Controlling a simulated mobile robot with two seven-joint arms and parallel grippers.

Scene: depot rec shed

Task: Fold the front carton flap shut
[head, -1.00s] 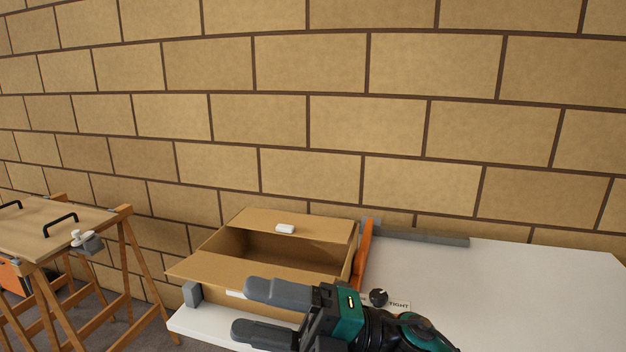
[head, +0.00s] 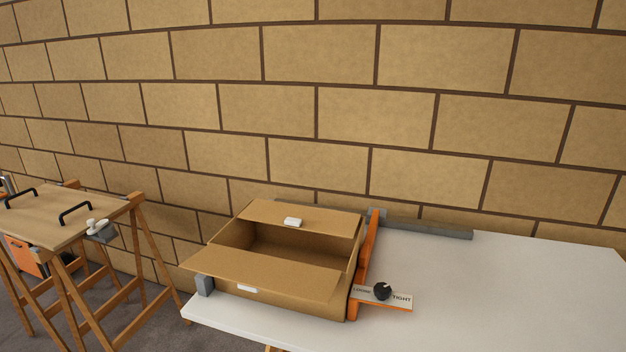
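The open cardboard carton (head: 300,302) sits on the left end of a white table. Its front flap (head: 262,273) tilts outward toward me over the front wall, with a white tab below it on that wall. The back flap (head: 302,217) stands open and leans back, carrying a white block-like tab (head: 292,222). The dark inside of the carton shows between the two flaps. Neither of my grippers shows in the head view now.
An orange clamp bar (head: 366,262) runs along the carton's right side, with a black knob (head: 382,291) on a LOOSE/TIGHT plate. A grey block (head: 204,285) stands at the carton's left front corner. The white table (head: 500,290) is clear to the right. A wooden trestle table (head: 70,215) stands left.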

